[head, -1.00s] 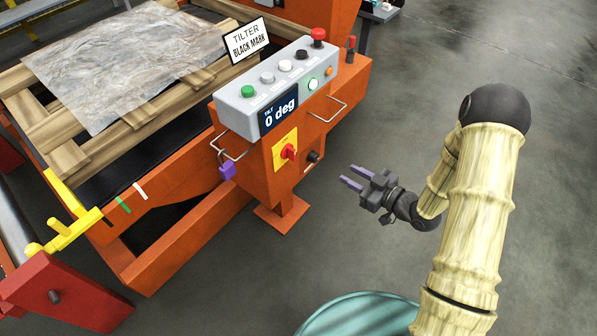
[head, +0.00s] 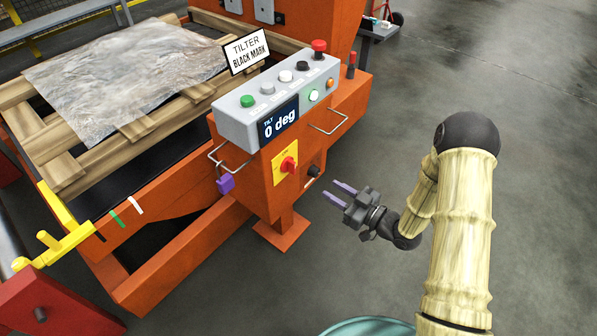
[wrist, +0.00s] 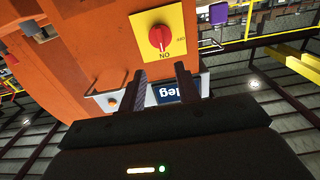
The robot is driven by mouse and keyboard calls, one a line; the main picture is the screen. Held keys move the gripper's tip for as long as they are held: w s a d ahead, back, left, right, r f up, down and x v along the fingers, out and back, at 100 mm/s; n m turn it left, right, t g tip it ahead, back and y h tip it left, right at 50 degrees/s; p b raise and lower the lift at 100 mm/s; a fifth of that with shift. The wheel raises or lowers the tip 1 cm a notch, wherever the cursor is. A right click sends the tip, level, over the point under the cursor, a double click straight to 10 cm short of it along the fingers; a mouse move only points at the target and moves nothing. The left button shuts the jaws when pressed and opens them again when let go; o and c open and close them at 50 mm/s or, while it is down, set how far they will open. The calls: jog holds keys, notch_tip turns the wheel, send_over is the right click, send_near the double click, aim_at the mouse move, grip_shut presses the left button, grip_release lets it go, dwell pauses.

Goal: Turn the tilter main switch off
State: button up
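The tilter main switch is a red rotary knob (head: 289,165) on a yellow plate (head: 279,173), on the front of the orange tilter cabinet. In the wrist view the red knob (wrist: 160,38) shows above the fingers, its plate lettered "NO" below it and partly readable letters at the side. The knob's grip bar looks roughly upright in the wrist view. My gripper (head: 338,191) is open and empty, to the right of the switch and apart from it. Its two fingers (wrist: 161,88) also show spread in the wrist view.
Above the switch is a grey button box (head: 233,128) with a "0 deg" display and a red mushroom button (head: 319,47). Wire handles (head: 330,122) stick out from the cabinet. Open floor lies right.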

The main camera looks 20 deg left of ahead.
aim_at(295, 168)
jog(key=b+x, duration=0.2)
jog(key=x, duration=1.1)
jog(key=shift+s, duration=0.1)
grip_shut()
